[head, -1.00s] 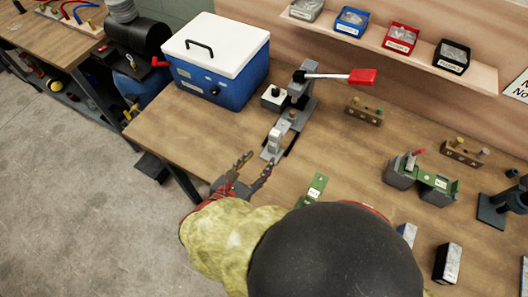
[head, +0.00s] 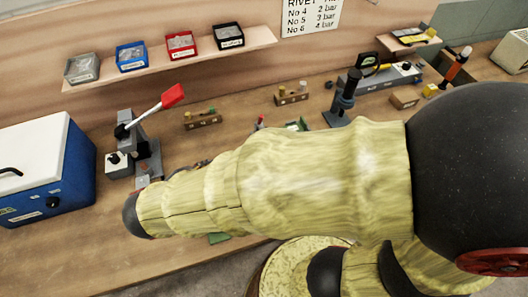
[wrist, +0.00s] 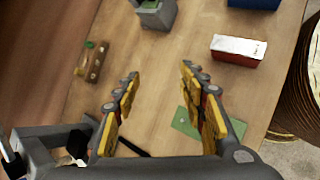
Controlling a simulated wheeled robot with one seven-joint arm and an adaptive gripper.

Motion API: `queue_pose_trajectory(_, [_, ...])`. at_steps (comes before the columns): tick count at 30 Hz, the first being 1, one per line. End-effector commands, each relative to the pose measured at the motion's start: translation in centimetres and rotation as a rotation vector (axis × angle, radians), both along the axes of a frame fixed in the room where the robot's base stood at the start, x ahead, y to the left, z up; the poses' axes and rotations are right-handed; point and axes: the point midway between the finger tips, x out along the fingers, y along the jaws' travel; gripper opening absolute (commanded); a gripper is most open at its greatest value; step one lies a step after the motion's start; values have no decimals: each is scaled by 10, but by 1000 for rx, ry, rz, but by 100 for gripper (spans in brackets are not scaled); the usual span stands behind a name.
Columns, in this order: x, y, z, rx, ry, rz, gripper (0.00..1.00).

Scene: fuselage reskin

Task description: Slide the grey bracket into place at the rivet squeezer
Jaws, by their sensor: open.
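The rivet squeezer (head: 140,148), a grey press with a red-tipped lever, stands on the bench right of the blue cool box in the head view. A grey piece (head: 143,181) shows at its foot, partly covered by my arm; I cannot tell whether it is the bracket or the base. In the wrist view my gripper (wrist: 160,72) is open, its yellow-padded fingers apart with only bench between them. Grey framework (wrist: 45,140), apparently the squeezer, is at lower left. The bracket is not clearly visible there. My arm hides the gripper in the head view.
The blue cool box (head: 70,165) stands left of the squeezer. A wooden peg block (head: 203,120) lies behind my arm. In the wrist view, a green plate (wrist: 186,124) lies near the right finger and a red-and-white block (wrist: 238,52) beyond. Bare bench lies between them.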

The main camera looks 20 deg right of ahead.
Motion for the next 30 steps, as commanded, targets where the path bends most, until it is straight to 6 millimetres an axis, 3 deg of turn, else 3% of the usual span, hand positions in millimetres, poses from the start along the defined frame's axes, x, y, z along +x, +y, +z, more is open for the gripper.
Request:
queue_pose_trajectory(1, [-2, -23, 9, 79, -6, -114, 42])
queue_pose_trajectory(3, [-9, -46, 16, 187, -14, -261, 42])
queue_pose_trajectory(12, [-47, -114, 52, 662, -123, -854, 42])
queue_pose_trajectory(21, [-72, -142, 94, 1105, -313, -1302, 42])
queue_pose_trajectory(30, [-78, -147, 110, 1259, -389, -1428, 42])
